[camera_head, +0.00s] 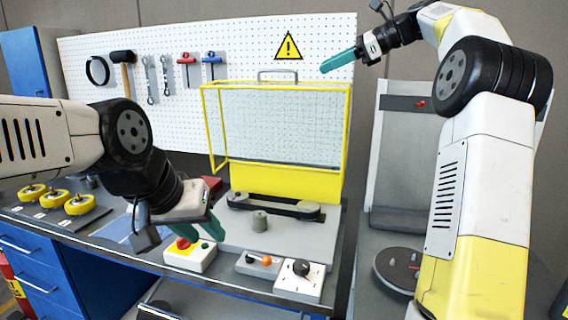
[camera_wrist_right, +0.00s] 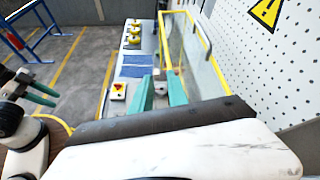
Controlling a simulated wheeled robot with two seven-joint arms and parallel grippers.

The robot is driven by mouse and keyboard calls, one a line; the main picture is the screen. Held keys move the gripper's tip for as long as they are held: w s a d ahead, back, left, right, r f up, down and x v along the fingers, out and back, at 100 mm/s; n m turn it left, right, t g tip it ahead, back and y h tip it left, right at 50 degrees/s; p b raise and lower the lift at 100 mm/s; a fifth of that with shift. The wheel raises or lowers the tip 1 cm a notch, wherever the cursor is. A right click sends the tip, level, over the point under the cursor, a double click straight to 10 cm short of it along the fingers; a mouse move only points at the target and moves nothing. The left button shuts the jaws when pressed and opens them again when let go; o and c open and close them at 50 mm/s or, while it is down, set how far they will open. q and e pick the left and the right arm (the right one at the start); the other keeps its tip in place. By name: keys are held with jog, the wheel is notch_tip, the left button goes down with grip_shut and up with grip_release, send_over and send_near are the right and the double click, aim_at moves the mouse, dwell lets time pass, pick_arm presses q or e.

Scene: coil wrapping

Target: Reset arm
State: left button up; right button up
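My left gripper (camera_head: 200,230) points down with green fingers apart, in front of the machine and by the emergency-stop box (camera_head: 190,254). Nothing shows between its fingers. It also appears at the left of the right wrist view (camera_wrist_right: 38,92), with a gap between its fingers. My right gripper (camera_head: 322,68) is raised at the upper right, in front of the pegboard and above the yellow guard, its green fingers pointing left. In the right wrist view its two fingers (camera_wrist_right: 160,92) stand apart, and I see nothing gripped.
The yellow mesh guard (camera_head: 275,180) stands raised behind a black belt unit (camera_head: 275,206) and a small grey cylinder (camera_head: 259,220). Control boxes (camera_head: 298,280) line the front. Yellow rolls (camera_head: 55,198) lie on the left bench. A dark round disc (camera_head: 398,268) is at right. Tools hang on the pegboard (camera_head: 235,50).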

jog(key=s+d+f+n+h, duration=0.1)
jog(key=s+f+n+h, duration=0.3)
jog(key=s+f+n, duration=0.5)
jog(key=s+f+n+t+h, duration=0.1)
jog(key=s+f+n+h, duration=0.4)
jog(key=s+f+n, duration=0.5)
jog(key=s+f, duration=0.4)
jog(key=s, duration=0.3)
jog(key=s+f, duration=0.4)
jog(key=s, duration=0.4)
jog(key=shift+d+f+n+h, duration=0.3)
jog(key=shift+d+f, duration=0.05)
